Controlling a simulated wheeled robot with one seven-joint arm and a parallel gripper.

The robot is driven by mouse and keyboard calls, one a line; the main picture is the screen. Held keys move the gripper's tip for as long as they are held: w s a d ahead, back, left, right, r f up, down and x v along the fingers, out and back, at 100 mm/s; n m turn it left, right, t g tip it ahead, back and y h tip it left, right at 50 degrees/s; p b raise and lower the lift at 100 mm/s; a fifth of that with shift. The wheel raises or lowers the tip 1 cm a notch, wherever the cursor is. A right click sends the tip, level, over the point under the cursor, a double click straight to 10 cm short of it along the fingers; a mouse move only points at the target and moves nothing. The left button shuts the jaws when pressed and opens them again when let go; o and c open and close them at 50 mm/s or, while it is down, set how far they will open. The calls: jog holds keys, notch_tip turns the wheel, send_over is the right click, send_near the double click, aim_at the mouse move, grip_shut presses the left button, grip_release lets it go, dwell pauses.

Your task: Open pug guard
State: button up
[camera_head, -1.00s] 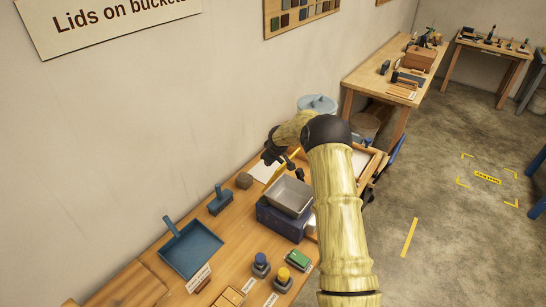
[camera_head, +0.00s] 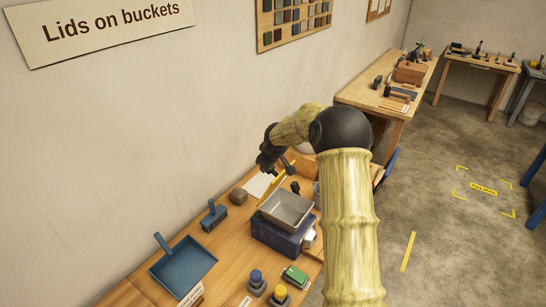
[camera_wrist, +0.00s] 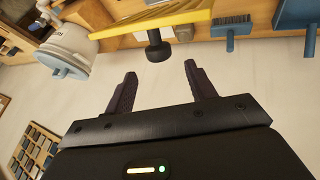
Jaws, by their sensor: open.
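I take the yellow panel with a black knob as the pug guard (camera_wrist: 165,18); it also shows as a yellow strip beside the grey tray in the head view (camera_head: 275,186). In the wrist view its black knob (camera_wrist: 157,45) stands out towards my gripper (camera_wrist: 160,72). My fingers are open and empty, one to each side of the knob's line and short of it. In the head view my gripper (camera_head: 284,168) is above the panel, partly hidden by my arm. The blue machine (camera_head: 273,236) bears the grey metal tray (camera_head: 287,210).
A blue dustpan (camera_head: 183,267), a brush (camera_head: 213,215) and a brown block (camera_head: 238,196) lie along the wall side of the bench. A lidded bucket (camera_wrist: 68,48) shows in the wrist view.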

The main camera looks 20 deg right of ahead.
jog(key=b+v, duration=0.1)
jog(key=v, duration=0.7)
jog(key=shift+b, duration=0.4)
jog(key=shift+s+r, duration=0.1)
jog(key=s+a+f+m+g, duration=0.1)
jog(key=s+a+f+m, duration=0.1)
jog(key=s, duration=0.9)
jog(key=s+a+f+m+g, duration=0.1)
jog(key=s+a+f+m, duration=0.1)
jog(key=s, duration=0.9)
jog(key=s+a+f+m+g, duration=0.2)
jog(key=s+f+m, duration=0.1)
jog(key=s, duration=0.8)
jog(key=shift+s+b, duration=0.15)
jog(key=shift+b, duration=0.25)
jog(key=shift+d, duration=0.1)
